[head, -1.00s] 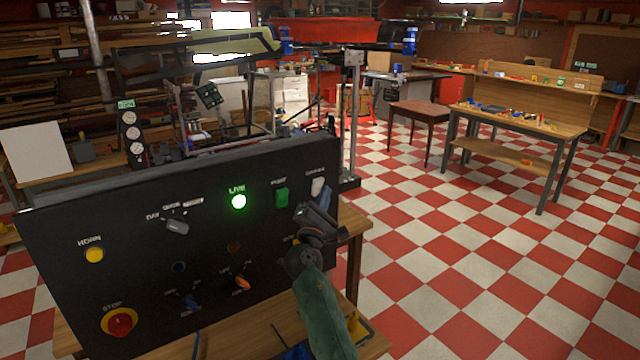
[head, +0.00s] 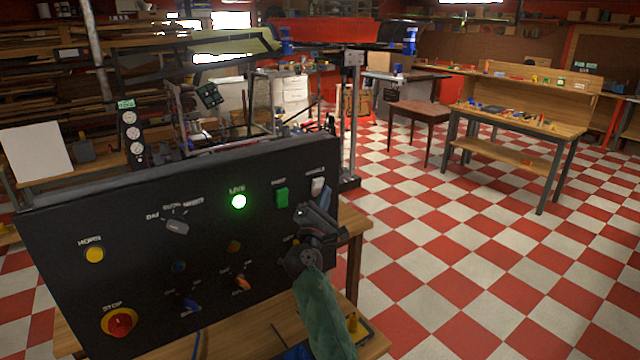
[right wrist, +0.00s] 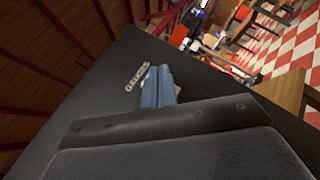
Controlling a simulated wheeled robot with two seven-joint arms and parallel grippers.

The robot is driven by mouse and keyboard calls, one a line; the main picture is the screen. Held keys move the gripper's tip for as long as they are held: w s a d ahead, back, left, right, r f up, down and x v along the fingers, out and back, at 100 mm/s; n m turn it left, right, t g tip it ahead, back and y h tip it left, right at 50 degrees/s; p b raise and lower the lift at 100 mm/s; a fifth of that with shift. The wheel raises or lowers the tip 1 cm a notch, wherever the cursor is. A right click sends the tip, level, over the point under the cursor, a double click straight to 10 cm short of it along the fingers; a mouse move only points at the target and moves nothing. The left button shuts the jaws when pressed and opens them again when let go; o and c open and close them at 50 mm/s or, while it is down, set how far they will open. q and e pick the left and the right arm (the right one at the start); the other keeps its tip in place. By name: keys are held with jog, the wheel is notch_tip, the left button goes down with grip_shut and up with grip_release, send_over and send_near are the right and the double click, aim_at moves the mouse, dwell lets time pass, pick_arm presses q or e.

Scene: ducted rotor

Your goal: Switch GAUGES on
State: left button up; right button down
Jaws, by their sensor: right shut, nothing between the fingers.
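The black control panel (head: 120,230) stands on a wooden bench and faces me. The GAUGES label (right wrist: 137,77) is at the panel's upper right corner, with a whitish switch (head: 317,185) just below it in the head view. My right gripper (head: 326,196) is shut and empty, its tips beside and just below the switch. In the right wrist view the blue-grey fingers (right wrist: 157,87) lie by the label and hide the switch. I cannot tell whether they touch it, nor its position. My left gripper is not in view.
A dark strip of round dials (head: 131,133) stands behind. Checkered floor is open to the right.

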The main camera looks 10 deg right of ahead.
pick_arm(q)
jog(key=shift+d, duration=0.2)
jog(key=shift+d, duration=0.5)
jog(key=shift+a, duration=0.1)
